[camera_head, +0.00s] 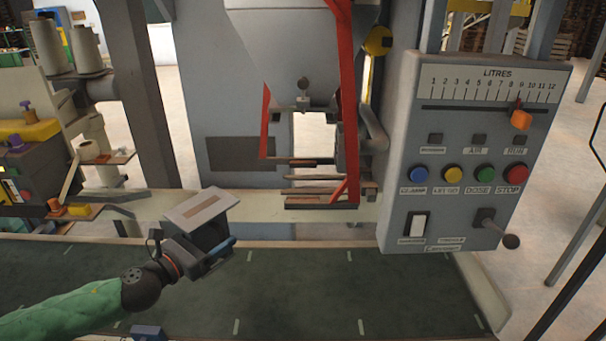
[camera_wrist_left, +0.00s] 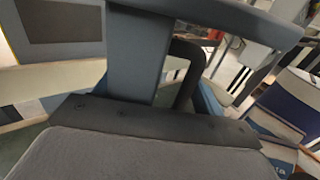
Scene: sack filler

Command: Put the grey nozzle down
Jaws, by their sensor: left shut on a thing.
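The grey nozzle (camera_head: 190,213) has a flat light-grey plate with a brown slot on top and a darker body beneath. My left gripper (camera_head: 214,250) is shut on its body and holds it tilted above the back part of the dark green belt (camera_head: 310,290). The nozzle looks clear of the belt. In the left wrist view, the nozzle's neck (camera_wrist_left: 138,52) and wide flange fill the upper middle, close to the camera. The gripper hides part of the nozzle's lower body. My right gripper is not in view.
The grey filler machine with a red-edged spout (camera_head: 349,100) stands behind the belt. A control panel (camera_head: 468,150) with buttons and levers stands at the right. A sewing unit with thread cones (camera_head: 47,45) is at the left. The belt's middle and right are clear.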

